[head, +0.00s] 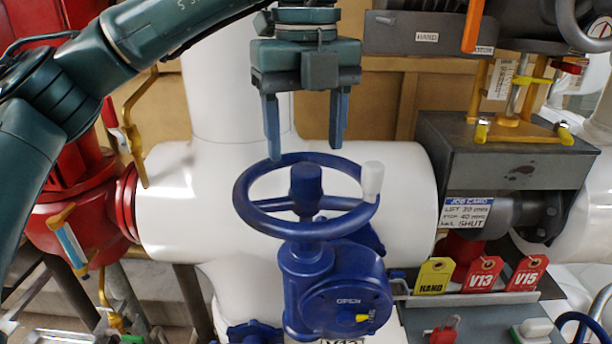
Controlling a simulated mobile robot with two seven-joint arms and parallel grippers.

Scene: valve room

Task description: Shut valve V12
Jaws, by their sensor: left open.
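A blue handwheel (256,218) with a white knob (372,180) on its right rim lies nearly flat on top of a blue gearbox (325,275). The gearbox face carries the word OPEN and a small yellow pointer (362,318) low on its right. A label below is cut by the frame's bottom edge; it seems to start with V1, the rest unclear. My left gripper (305,150) points down with its two blue fingers apart and empty. Its fingertips are above the wheel's far side and hub, and I cannot tell whether they touch. My right gripper is out of view.
A white pipe (400,190) runs behind the wheel. Right are a grey box with a job card (466,213), a yellow HAND tag (434,276) and red tags V13 (482,275) and V15 (526,275). A red valve body (85,225) with yellow levers stands left.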

